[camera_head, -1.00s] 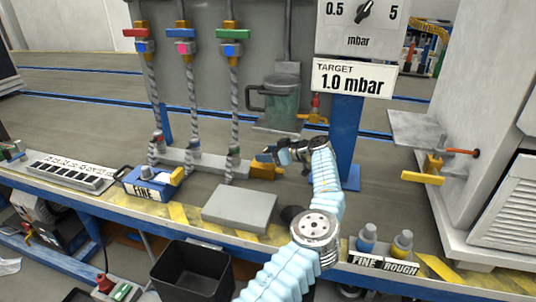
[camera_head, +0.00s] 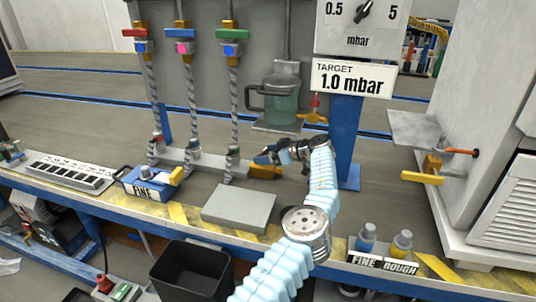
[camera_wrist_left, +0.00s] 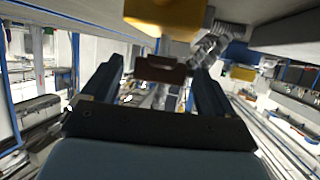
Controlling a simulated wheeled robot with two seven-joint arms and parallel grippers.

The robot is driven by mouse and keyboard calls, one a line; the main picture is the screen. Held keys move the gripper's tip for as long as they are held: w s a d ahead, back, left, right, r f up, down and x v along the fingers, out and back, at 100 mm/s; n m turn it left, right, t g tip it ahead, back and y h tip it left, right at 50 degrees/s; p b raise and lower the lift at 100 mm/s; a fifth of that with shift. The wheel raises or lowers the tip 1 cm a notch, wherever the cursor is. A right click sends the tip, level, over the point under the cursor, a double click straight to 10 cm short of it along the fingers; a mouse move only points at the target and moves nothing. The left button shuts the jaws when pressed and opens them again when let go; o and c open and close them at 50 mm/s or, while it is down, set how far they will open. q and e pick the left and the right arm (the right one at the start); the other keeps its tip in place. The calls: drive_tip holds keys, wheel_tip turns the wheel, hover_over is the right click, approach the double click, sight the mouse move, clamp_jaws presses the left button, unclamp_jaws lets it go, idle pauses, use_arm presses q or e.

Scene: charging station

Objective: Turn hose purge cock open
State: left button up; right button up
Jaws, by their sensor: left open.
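A yellow fitting (camera_head: 265,172), which may be the hose purge cock, sits at the right end of the grey manifold at the foot of the hoses. My left gripper (camera_head: 264,157) is just above and beside it in the head view, and I cannot tell whether they touch. In the left wrist view my left gripper (camera_wrist_left: 157,76) is open, its two dark fingers spread. A dark brown block (camera_wrist_left: 161,69) shows in the gap between the fingers, and a yellow block (camera_wrist_left: 168,14) is above. The cock's handle position is not clear. My right gripper is out of view.
Braided hoses (camera_head: 233,110) hang from coloured valves just left of my gripper. A green jug (camera_head: 281,100) is behind it, and a blue post (camera_head: 347,135) stands right of my arm. A grey flat box (camera_head: 239,208) lies on the bench in front.

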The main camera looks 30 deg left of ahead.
use_arm(q)
drive_tip(key=v, duration=1.4)
drive_tip(key=shift+f, duration=0.1)
